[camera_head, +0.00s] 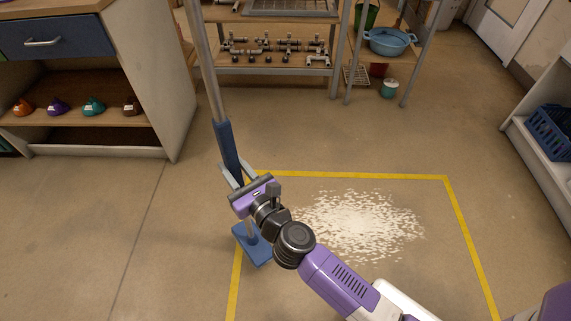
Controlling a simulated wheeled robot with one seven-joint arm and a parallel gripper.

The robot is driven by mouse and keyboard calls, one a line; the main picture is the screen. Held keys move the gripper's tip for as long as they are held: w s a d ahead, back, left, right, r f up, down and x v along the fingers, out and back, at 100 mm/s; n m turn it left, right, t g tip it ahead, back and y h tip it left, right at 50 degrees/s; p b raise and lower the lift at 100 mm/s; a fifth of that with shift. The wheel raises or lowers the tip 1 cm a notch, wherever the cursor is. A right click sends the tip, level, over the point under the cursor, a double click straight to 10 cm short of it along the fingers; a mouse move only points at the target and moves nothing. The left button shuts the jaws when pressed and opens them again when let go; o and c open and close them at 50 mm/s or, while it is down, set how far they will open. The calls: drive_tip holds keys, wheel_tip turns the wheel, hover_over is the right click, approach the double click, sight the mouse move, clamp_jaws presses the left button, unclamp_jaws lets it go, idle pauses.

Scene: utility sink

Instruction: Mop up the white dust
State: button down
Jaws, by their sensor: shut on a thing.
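The white dust (362,222) lies in a speckled patch on the floor, densest in its middle, inside a yellow taped outline. My gripper (232,174) is shut on the mop's blue grip (227,143), left of the dust. The mop's grey pole rises up past the top of the view, leaning slightly left. The blue mop head (251,246) is low at the left tape line, apart from the main dust patch. I cannot tell whether it touches the floor. My gripper and wrist hide part of the mop's lower pole.
Yellow tape (350,175) marks the floor area. A workbench with a drawer (45,38) stands at left. A shelf with pipe fittings (278,47) stands at the back, with a blue basin (389,41) beside it. A blue crate (550,132) sits on right-hand shelving. Open floor surrounds the tape.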

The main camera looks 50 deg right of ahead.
drive_tip(key=s+d+f+m+g+h+b, duration=0.2)
drive_tip(key=d+f+m+g+h+b, duration=0.1)
drive_tip(key=d, duration=0.4)
drive_tip(key=s+d+f+m+g+h+b, duration=0.1)
drive_tip(key=d+f+m+g+h+b, duration=0.2)
drive_tip(key=d, duration=0.5)
drive_tip(key=shift+s+d+f+m+h+b, duration=0.35)
drive_tip(key=shift+f+m+h+b, duration=0.55)
drive_tip(key=shift+h+b, duration=0.75)
drive_tip(key=shift+a+h+p, duration=0.1)
drive_tip(key=shift+h+p, duration=0.15)
drive_tip(key=shift+p, duration=0.1)
